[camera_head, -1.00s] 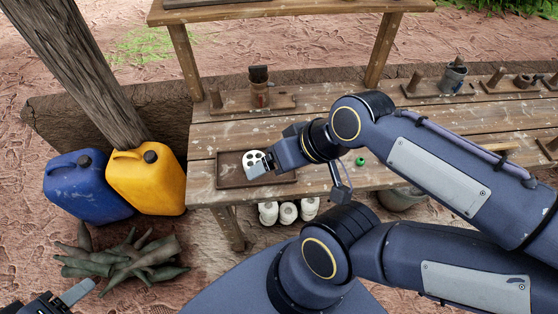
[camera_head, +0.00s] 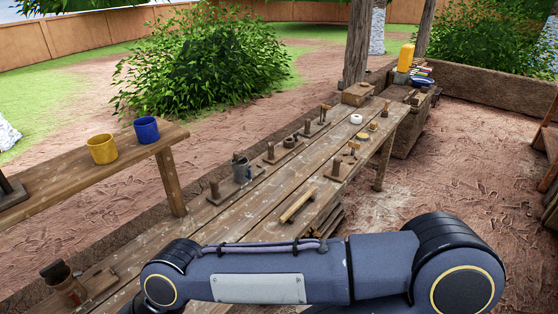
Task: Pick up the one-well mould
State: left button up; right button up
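I cannot tell for certain which thing is the one-well mould. A small white round piece (camera_head: 356,119) with a darker middle lies far along the long wooden bench (camera_head: 225,223); it is too small to identify. Only my arm shows, across the bottom of the view over the near end of the bench. Neither gripper is in view, so what they hold is hidden.
Wooden stands with pegs, a grey metal mug (camera_head: 242,170) and a wooden roller (camera_head: 298,205) are on the bench. A yellow mug (camera_head: 102,149) and a blue mug (camera_head: 147,130) stand on a raised shelf at left. A wooden box (camera_head: 357,94) is at the far end.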

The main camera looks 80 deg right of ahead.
aim_at(355, 119)
jog(key=z, duration=3.3)
jog(key=i+l+z, duration=0.45)
jog(key=i, duration=0.5)
jog(key=i+l, duration=0.15)
jog(key=i, duration=0.6)
jog(key=i+l, duration=0.15)
jog(key=i, duration=0.6)
jog(key=i+l+z, duration=0.1)
jog(key=i, duration=0.6)
jog(key=i+l+u, duration=0.1)
jog(key=i+u, duration=0.2)
jog(key=i, duration=0.25)
jog(key=i+l+u, duration=0.3)
jog(key=i, duration=0.25)
jog(key=i+u, duration=0.2)
jog(key=u, duration=0.3)
jog(key=i+l+u, duration=0.1)
jog(key=u, duration=0.4)
jog(key=i+l+u, duration=0.2)
jog(key=u, duration=0.3)
jog(key=i+l+u, duration=0.25)
jog(key=u, duration=0.2)
jog(key=i+l+u, duration=0.2)
jog(key=u, duration=0.25)
jog(key=i+l+u, duration=0.15)
jog(key=l+u, duration=0.25)
jog(key=j, duration=0.1)
